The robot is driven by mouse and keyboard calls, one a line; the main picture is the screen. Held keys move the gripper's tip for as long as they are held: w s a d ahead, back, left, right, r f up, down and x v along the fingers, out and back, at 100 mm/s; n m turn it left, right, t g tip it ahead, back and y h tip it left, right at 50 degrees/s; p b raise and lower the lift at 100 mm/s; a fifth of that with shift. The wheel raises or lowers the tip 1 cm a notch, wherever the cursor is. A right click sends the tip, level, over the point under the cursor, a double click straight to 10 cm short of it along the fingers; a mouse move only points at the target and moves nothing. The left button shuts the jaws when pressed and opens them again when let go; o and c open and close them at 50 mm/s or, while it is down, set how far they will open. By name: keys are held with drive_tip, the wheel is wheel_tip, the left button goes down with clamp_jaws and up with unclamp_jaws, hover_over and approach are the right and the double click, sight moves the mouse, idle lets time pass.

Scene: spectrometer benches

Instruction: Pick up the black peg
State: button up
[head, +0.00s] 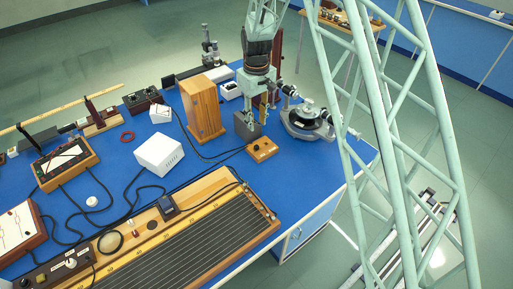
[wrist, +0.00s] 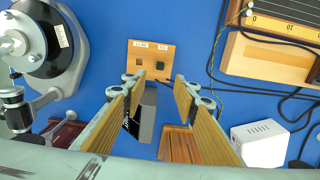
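A small wooden block (wrist: 160,56) with two pale labels lies on the blue bench. It has a dark square spot near its left side and another dark square near its right side. The right one looks like the black peg (wrist: 183,72), but it is too small to be sure. The block (head: 262,150) also shows in the head view. My gripper (wrist: 160,82) is open and points down, its wood-coloured fingers wide apart. In the wrist view the fingertips lie just below the wooden block. In the head view my gripper (head: 257,119) is behind the block. Nothing is seen between the fingertips.
A grey box (wrist: 147,118) stands close under my fingers. A tall wooden box (head: 203,108) is left of my gripper. A round dark instrument (head: 307,122) is close on the right. A white box (head: 159,153) and cables lie left.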

drive_tip(key=shift+f, duration=0.1)
hover_over(256, 145)
wheel_tip(256, 145, down, 7)
drive_tip(key=shift+s+d+f, duration=0.15)
drive_tip(key=shift+f, duration=0.5)
drive_tip(key=shift+f, duration=0.1)
idle(0.5)
drive_tip(key=shift+f+p, duration=0.4)
drive_tip(key=shift+f, duration=2.15)
drive_tip(key=c, duration=0.8)
